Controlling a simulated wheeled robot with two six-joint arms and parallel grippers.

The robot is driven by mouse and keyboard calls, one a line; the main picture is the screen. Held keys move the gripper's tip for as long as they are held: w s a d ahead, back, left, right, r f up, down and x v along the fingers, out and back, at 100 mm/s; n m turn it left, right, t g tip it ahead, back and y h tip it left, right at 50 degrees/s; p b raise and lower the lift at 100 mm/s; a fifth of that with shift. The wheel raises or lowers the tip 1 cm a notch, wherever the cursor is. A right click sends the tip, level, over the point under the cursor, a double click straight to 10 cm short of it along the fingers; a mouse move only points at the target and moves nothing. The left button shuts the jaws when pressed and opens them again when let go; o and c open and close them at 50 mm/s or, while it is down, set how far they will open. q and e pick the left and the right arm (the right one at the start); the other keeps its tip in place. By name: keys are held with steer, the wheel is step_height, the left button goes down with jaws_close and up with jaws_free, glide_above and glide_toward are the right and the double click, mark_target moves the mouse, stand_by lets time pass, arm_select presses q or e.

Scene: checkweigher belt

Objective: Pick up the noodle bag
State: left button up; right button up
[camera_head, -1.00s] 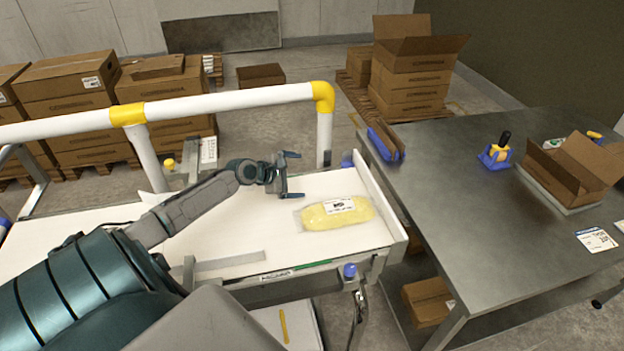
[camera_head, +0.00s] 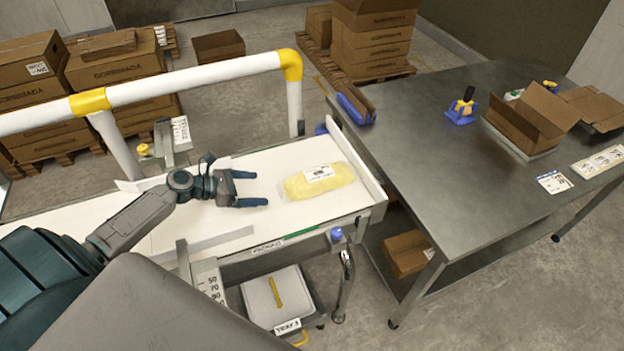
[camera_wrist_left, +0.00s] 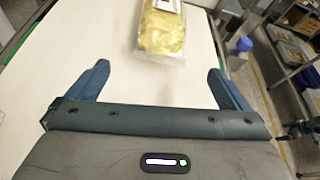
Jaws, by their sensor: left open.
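The noodle bag (camera_head: 318,181) is a clear bag of yellow noodles with a white label, lying flat near the right end of the white belt (camera_head: 262,214). My left gripper (camera_head: 256,188) is open and empty, a short way left of the bag, with its fingers pointing toward it. In the left wrist view the bag (camera_wrist_left: 162,32) lies ahead of the two spread fingers (camera_wrist_left: 158,82), apart from them and roughly centred between them. My right gripper is not in view.
A white and yellow guard rail (camera_head: 200,84) runs behind the belt. A steel table (camera_head: 440,160) on the right holds an open carton (camera_head: 530,120), a blue tape dispenser (camera_head: 462,108) and a blue tray (camera_head: 356,104). Stacked cartons (camera_head: 376,40) stand at the back.

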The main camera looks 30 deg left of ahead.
mark_target(289, 186)
arm_select(q)
steer(key=p+x, duration=0.1)
steer(key=x, duration=0.4)
steer(key=shift+r, duration=0.15)
steer(key=shift+w+d, duration=0.2)
steer(key=shift+w+d+p, duration=0.25)
steer(key=shift+p, duration=0.3)
steer(key=p+x, duration=0.2)
steer(key=x, duration=0.2)
steer(key=shift+d, duration=0.15)
steer(key=shift+w+d+f, duration=0.1)
steer(key=shift+w+f, duration=0.1)
steer(key=shift+f, duration=0.15)
steer(key=shift+s, duration=0.1)
steer(key=c, duration=1.3)
steer(key=shift+r, duration=0.1)
steer(key=shift+c, duration=0.2)
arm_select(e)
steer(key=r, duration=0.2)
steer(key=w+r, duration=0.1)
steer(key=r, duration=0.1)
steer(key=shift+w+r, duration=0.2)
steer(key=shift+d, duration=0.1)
arm_select(q)
steer(key=shift+r, duration=0.2)
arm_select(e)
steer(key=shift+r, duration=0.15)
